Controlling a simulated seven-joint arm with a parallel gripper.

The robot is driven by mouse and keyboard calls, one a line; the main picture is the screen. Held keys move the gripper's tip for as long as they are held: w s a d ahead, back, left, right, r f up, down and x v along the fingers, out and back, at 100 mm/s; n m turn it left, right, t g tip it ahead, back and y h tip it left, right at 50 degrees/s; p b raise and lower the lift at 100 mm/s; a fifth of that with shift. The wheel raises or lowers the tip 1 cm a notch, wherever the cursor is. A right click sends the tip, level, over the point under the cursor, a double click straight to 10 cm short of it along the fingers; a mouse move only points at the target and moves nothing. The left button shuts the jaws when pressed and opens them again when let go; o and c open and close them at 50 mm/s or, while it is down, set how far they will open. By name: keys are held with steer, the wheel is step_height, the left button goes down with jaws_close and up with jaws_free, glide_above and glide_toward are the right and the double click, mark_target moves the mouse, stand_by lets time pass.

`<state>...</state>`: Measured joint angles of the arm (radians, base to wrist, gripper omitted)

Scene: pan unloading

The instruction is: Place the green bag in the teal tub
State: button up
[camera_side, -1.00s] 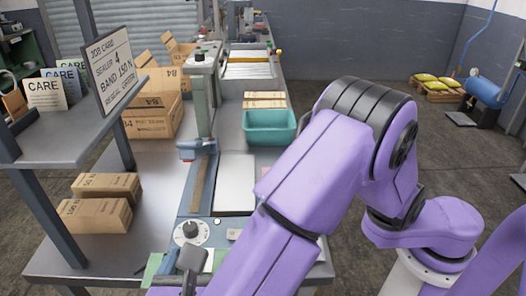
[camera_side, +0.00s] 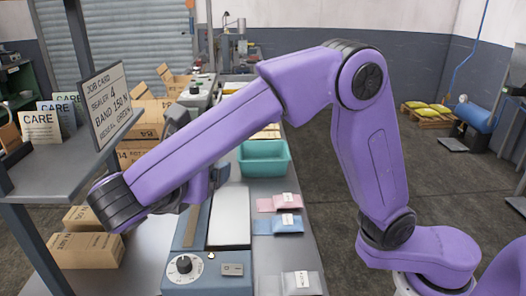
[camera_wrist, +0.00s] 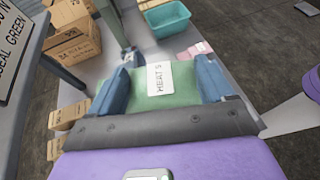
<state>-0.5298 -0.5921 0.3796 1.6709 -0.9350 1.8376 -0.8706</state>
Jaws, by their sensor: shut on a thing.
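The green bag (camera_wrist: 178,96) has a white label and is held between the two blue fingers of my gripper (camera_wrist: 163,78) in the wrist view. My gripper is shut on it. In the side view my arm mostly hides the gripper and I cannot make out the bag there. The teal tub (camera_side: 264,170) stands on the bench, beyond and to the right of the gripper. The tub also shows at the top of the wrist view (camera_wrist: 167,20), apart from the bag. Its inside is only partly seen.
A pink bag (camera_side: 283,203), a blue bag (camera_side: 278,224) and a pale bag (camera_side: 299,284) lie on the bench's right side. The sealer (camera_side: 207,272) is at the front. Cartons (camera_side: 84,250) and a job-card sign (camera_side: 107,106) stand on the left.

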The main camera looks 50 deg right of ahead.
steer(key=w+d+m+g+h, duration=0.15)
steer(key=w+d, duration=0.25)
steer(key=d, duration=0.7)
steer(key=w+d+m+g, duration=0.3)
steer(key=w+d, duration=0.1)
steer(key=d, duration=0.8)
steer(key=s+d+m+g, duration=0.1)
steer(key=d+m+g, duration=0.15)
steer(key=d, duration=1.25)
steer(key=w+d+f, duration=0.3)
steer(key=w+f, duration=1)
steer(key=f, duration=0.5)
steer(key=shift+w+d+n+h, duration=0.2)
steer(key=shift+w+n+h, duration=0.05)
steer(key=shift+n+h, duration=0.15)
steer(key=shift+f, duration=0.7)
